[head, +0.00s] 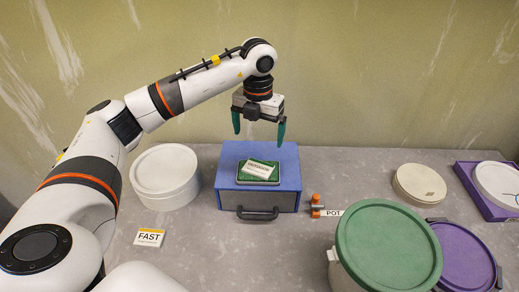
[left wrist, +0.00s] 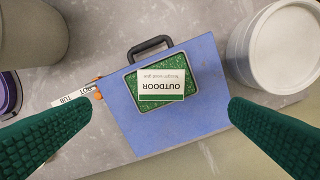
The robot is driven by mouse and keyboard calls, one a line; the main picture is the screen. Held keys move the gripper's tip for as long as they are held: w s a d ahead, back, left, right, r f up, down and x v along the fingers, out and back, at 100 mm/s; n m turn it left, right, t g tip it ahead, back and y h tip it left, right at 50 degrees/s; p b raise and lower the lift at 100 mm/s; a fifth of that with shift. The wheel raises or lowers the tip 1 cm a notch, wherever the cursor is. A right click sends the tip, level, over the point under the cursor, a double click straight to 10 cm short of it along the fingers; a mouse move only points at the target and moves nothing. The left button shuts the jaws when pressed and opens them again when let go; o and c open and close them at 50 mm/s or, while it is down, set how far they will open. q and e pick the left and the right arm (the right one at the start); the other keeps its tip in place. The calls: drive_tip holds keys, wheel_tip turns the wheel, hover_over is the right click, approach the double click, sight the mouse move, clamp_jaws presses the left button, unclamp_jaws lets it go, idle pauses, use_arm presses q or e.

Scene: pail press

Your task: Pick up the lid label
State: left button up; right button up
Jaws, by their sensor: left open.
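A small white label card (head: 257,169) with a green edge lies on the green pad of a blue box (head: 228,200). In the left wrist view this card (left wrist: 161,84) reads "OUTDOOR" upside down, and the blue box (left wrist: 195,125) has a dark handle. Another white card (head: 149,237) reading "FAST" lies flat on the table at the left. My left gripper (head: 259,131) is open and empty, pointing down above the blue box. In the left wrist view its two green fingers (left wrist: 160,108) stand wide apart on either side of the box. My right gripper is not in view.
A white lidded tub (head: 166,172) stands left of the box. A green-lidded pail (head: 389,245) and a purple-lidded one (head: 464,256) stand front right. A "POT TUB" strip with orange parts (head: 316,205) lies beside the box. A cream disc (head: 419,184) lies farther right.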

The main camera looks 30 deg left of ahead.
use_arm(q)
drive_tip(key=f, duration=0.1)
drive_tip(key=p, duration=0.2)
hover_over(258, 167)
drive_tip(key=f, duration=0.5)
drive_tip(key=shift+s+d, duration=0.25)
drive_tip(key=shift+s, duration=0.05)
drive_tip(key=shift+w+a+f+p, duration=0.1)
drive_tip(key=shift+w+f+p, duration=0.05)
drive_tip(key=shift+f+p, duration=0.4)
wheel_tip(258, 167, down, 4)
drive_tip(key=shift+r+p, duration=0.15)
drive_tip(key=shift+p, duration=0.6)
drive_tip(key=shift+w+f, duration=0.1)
drive_tip(key=shift+f, duration=0.4)
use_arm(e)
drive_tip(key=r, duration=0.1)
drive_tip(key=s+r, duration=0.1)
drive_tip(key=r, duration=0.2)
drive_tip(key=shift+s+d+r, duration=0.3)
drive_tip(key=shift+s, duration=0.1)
use_arm(q)
drive_tip(key=shift+f, duration=0.15)
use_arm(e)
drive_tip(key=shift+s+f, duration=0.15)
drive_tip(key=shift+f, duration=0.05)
use_arm(q)
drive_tip(key=c, duration=1.1)
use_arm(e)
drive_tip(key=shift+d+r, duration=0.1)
